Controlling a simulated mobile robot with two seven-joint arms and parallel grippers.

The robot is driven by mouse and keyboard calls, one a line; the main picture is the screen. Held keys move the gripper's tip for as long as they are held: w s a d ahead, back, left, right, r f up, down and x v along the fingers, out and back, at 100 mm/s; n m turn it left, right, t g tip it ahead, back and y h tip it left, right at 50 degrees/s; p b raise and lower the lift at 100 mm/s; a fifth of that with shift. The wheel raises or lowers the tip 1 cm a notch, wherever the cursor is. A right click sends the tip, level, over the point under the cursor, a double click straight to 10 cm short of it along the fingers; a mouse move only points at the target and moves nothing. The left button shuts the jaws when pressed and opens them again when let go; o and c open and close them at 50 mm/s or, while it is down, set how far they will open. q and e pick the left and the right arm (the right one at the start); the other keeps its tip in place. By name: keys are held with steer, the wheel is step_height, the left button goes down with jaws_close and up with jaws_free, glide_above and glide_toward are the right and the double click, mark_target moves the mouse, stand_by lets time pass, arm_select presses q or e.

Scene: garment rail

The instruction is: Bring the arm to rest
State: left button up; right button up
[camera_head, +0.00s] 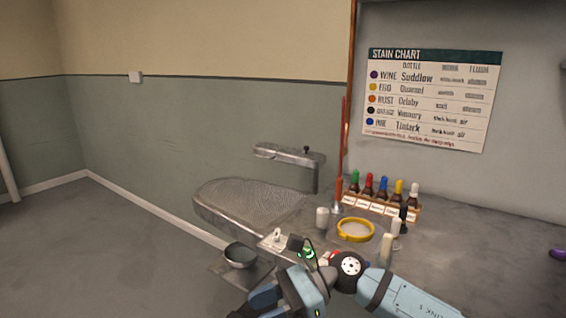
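One arm, my right, comes in from the lower right edge and bends at a dark round joint (349,268). My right gripper (264,298) is at the bottom middle of the head view, in front of the worktop's near edge. Its fingers are partly cut off or hidden by the view, so I cannot tell whether it is open or shut. No held thing is clearly visible. My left arm and gripper are not in view.
A grey pressing board (240,200) and a worktop (470,235) lie beyond the arm. A rack (375,207) holds several coloured-cap bottles. A yellow ring (355,238), white pots (322,218) and a bowl (240,253) are near. Floor at left is clear.

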steer(key=s+d+f+n+t+h, duration=0.25)
steer(key=d+f+n+t, duration=0.35)
steer(key=n+t, duration=0.65)
steer(key=s+d+f+n+t+h, duration=0.25)
steer(key=d+f+n+t, duration=0.35)
steer(key=n+t, duration=0.65)
steer(key=s+d+f+m+g+h, duration=0.6)
steer(key=s+d+f+m+g, duration=0.25)
steer(key=s+f, duration=0.4)
arm_select(q)
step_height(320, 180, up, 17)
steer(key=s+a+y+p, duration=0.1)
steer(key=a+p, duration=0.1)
steer(key=p, duration=2.4)
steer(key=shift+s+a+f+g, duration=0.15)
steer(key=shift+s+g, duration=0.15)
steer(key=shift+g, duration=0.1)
arm_select(e)
step_height(320, 180, up, 17)
steer(key=d, duration=0.2)
steer(key=shift+n+h, duration=0.3)
steer(key=shift+n, duration=0.05)
